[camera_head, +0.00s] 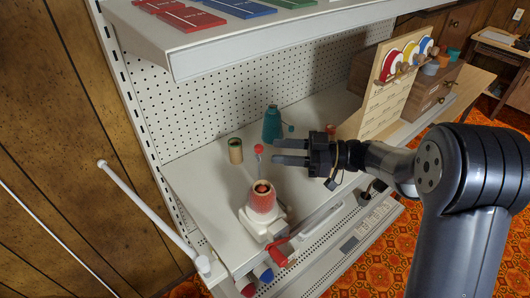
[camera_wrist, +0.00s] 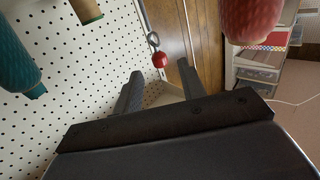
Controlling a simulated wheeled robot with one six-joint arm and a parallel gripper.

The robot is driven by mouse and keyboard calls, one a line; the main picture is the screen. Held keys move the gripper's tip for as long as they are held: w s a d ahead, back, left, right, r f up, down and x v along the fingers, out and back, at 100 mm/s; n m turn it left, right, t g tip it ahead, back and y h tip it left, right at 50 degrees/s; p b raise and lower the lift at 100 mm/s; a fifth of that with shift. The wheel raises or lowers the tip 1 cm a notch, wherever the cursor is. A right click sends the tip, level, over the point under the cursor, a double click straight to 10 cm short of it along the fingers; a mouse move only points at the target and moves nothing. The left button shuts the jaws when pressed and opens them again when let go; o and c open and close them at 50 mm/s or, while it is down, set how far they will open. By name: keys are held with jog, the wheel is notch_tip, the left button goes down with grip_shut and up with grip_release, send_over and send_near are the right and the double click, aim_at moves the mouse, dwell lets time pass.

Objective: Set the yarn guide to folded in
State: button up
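A thin metal rod with a red ball end (camera_head: 259,149), which looks like the yarn guide, stands out above the white shelf near the yarn cone. In the wrist view its red ball (camera_wrist: 159,59) shows beyond and between my fingertips, with the grey rod behind it. My gripper (camera_head: 277,152) is open and empty, its two fingers pointing left toward the red ball. The gap between the fingers also shows in the wrist view (camera_wrist: 160,82). I see no clear contact between the fingers and the ball. The rod's lower end is hard to make out.
A pink-red yarn cone (camera_head: 262,198) sits on a white base (camera_head: 263,222) with a red lever (camera_head: 278,241). A teal cone (camera_head: 272,124) and a brown tube (camera_head: 235,151) stand behind. A white bar (camera_head: 150,212) slants at left. The upper shelf (camera_head: 240,42) overhangs the back.

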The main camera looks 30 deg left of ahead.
aim_at(258, 153)
jog(key=shift+b+v, duration=0.3)
jog(key=shift+v, duration=1.95)
jog(key=p+x, duration=0.2)
jog(key=x, duration=0.9)
jog(key=shift+w+d+m+t, duration=0.2)
jog(key=shift+w+m+t, duration=0.05)
jog(key=shift+m+t, duration=0.05)
jog(key=shift+s, duration=0.1)
